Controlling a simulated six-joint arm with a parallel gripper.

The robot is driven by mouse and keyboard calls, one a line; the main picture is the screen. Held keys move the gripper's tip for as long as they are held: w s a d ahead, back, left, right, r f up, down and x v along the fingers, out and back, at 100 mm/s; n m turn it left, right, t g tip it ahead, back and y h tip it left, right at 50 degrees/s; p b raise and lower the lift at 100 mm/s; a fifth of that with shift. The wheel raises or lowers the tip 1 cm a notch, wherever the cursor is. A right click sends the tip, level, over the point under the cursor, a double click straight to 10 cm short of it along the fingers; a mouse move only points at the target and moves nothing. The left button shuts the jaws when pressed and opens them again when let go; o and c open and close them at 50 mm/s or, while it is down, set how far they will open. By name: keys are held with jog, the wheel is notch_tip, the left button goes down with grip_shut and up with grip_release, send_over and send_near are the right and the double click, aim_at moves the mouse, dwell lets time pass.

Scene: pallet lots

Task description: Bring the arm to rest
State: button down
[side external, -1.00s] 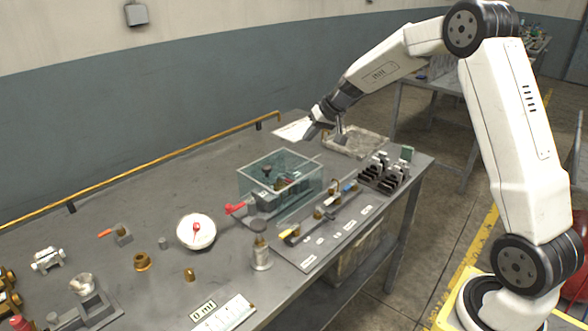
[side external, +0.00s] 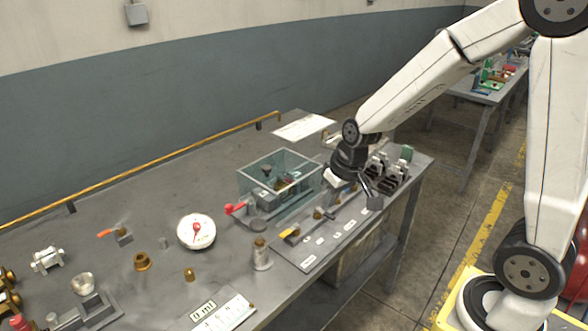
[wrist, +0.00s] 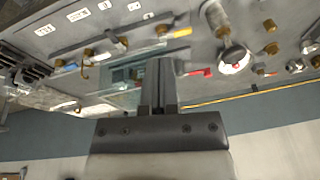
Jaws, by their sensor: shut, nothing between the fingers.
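My gripper (wrist: 158,65) is shut and empty in the wrist view, its fingers pressed together and pointing up in that picture. In the side view, my gripper (side external: 345,182) hangs over the right part of the bench, just right of the clear open-topped tank (side external: 278,176). It hides part of the pipe-and-valve panel (side external: 322,238) behind it. Its height above the bench and whether it touches anything are hard to tell. My arm reaches in from the right and slopes down to the left.
A black slotted rack (side external: 392,178) stands close to the right of my gripper. A white dial gauge (side external: 196,232), a red-handled valve (side external: 236,208) and a brass-topped cylinder (side external: 261,254) stand to the left. A white sheet (side external: 303,127) lies at the back. Open bench lies along the rail.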

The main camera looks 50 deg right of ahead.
jog(key=s+a+f+n, duration=0.1)
jog(key=s+a+f, duration=0.1)
jog(key=s, duration=0.6)
jog(key=shift+s+a+n+g+h, duration=0.2)
jog(key=shift+a+n+g+h, duration=0.1)
jog(key=shift+a+h, duration=0.15)
